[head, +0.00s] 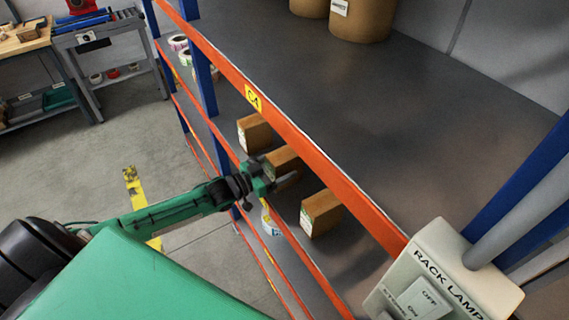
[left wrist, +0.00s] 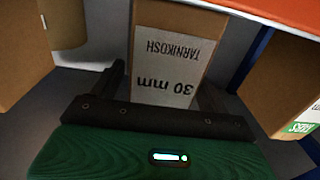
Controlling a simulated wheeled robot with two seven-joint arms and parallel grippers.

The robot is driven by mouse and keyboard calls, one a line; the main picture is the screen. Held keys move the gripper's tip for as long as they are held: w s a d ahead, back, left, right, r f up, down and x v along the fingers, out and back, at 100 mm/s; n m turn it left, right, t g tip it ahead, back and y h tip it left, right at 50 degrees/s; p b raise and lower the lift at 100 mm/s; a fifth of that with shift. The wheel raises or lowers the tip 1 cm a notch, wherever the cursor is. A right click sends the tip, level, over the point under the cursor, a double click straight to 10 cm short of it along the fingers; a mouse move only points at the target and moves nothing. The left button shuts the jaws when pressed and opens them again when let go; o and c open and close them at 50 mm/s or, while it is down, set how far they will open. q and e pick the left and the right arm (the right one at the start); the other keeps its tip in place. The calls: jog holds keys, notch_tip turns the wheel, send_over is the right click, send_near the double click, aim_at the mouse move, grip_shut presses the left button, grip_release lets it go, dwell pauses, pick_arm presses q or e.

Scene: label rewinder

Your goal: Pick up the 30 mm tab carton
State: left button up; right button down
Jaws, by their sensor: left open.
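The 30 mm tab carton (left wrist: 172,45) is a brown box with a white label reading "30 mm" and "TARNIKOSH", upside down in the left wrist view. In the head view the middle carton (head: 283,158) of three on the shelf below the top one is partly hidden by my left gripper (head: 275,178). My left gripper is open; in the left wrist view its dark fingers (left wrist: 162,88) stand on either side of the carton's labelled face. I cannot tell whether they touch it. My right gripper is not in view.
Other cartons stand close on both sides, left (left wrist: 18,55) and right (left wrist: 280,80) in the left wrist view. The orange shelf beam (head: 300,135) runs just above. A rack lamp switch box (head: 440,280) is at lower right. A blue upright (head: 203,75) stands further left.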

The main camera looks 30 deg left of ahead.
pick_arm(q)
jog(key=shift+x, duration=1.05)
jog(key=shift+c, duration=0.5)
jog(key=c, duration=1.1)
jog(key=shift+c, duration=0.2)
jog(key=shift+r, duration=0.1)
